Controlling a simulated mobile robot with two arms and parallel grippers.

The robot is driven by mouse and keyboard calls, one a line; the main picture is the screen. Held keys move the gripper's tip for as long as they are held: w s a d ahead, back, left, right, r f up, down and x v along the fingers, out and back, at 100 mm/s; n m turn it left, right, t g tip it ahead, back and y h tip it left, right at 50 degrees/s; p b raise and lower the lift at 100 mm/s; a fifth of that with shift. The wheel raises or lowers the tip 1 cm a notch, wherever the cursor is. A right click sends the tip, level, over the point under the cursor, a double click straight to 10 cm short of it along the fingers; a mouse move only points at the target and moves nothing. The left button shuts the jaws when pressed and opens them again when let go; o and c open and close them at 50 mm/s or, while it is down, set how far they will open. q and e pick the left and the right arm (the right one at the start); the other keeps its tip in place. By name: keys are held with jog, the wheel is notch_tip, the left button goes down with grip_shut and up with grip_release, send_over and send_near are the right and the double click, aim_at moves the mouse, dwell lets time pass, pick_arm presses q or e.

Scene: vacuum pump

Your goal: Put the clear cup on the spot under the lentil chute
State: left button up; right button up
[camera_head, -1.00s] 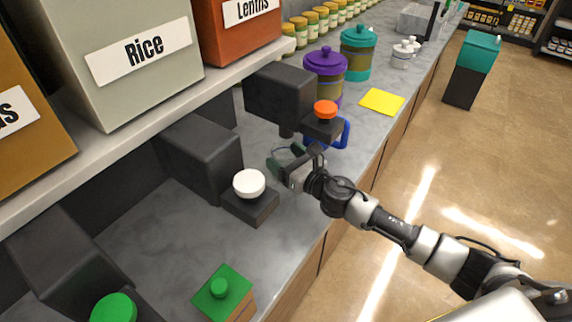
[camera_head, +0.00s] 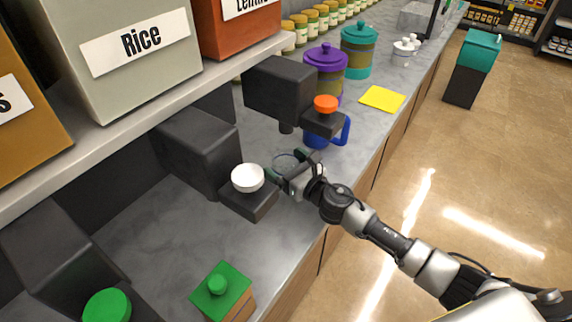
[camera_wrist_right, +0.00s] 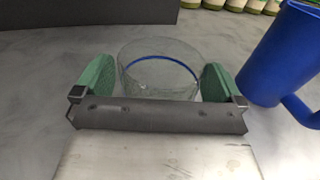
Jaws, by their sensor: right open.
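My right gripper (camera_head: 290,170) is open at the cup's near side. In the right wrist view, the clear cup (camera_wrist_right: 158,68), with a blue ring, lies between the two green finger pads (camera_wrist_right: 160,85), with small gaps visible at the sides. The dark gripper body hides the cup's near lower part. The exact spot under the chute cannot be made out. My left gripper is out of view.
A yellow sheet (camera_head: 382,99) lies farther back.

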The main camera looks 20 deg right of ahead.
jog(key=shift+s+r, duration=0.1)
jog(key=b+v, duration=0.2)
jog(key=v, duration=0.9)
jog(key=shift+s+d+r, duration=0.1)
jog(key=shift+s+d, duration=0.15)
jog(key=shift+s, duration=0.1)
